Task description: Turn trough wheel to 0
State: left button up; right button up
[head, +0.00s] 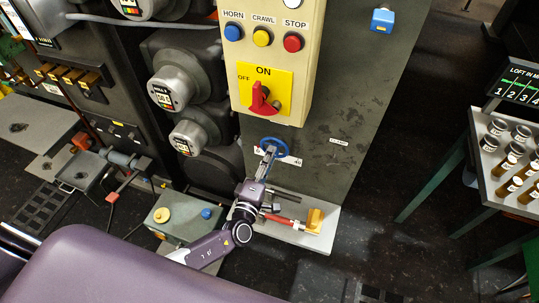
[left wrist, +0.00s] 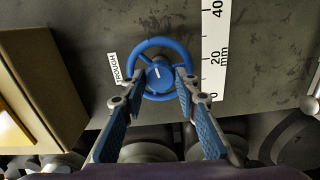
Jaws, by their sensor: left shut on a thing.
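The blue trough wheel (head: 284,145) is on the dark grey machine panel below the yellow switch box. In the left wrist view the wheel (left wrist: 158,43) shows its round rim and a hub with a small white mark. A TROUGH label (left wrist: 112,67) is at its left. A white mm scale (left wrist: 215,50) with 20 and 40 is at its right; the low end is partly hidden by a finger. My left gripper (head: 269,156) is at the wheel, its two blue-padded fingers (left wrist: 158,84) shut on it near the hub. My right gripper is not in view.
The box above carries HORN, CRAWL and STOP buttons (head: 262,37) and a red ON/OFF switch (head: 262,100). A green-legged table with sample jars (head: 512,160) is at the right. Dark floor between is open.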

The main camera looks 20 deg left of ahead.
pick_arm(q)
jog(key=shift+f+m+p, duration=0.1)
jog(key=shift+m+p, duration=0.3)
jog(key=shift+m, duration=0.7)
jog(key=o, duration=1.1)
jog(key=shift+o, duration=0.2)
jog(key=shift+s, duration=0.1)
jog(key=s, duration=1.2)
jog(key=shift+a, duration=0.25)
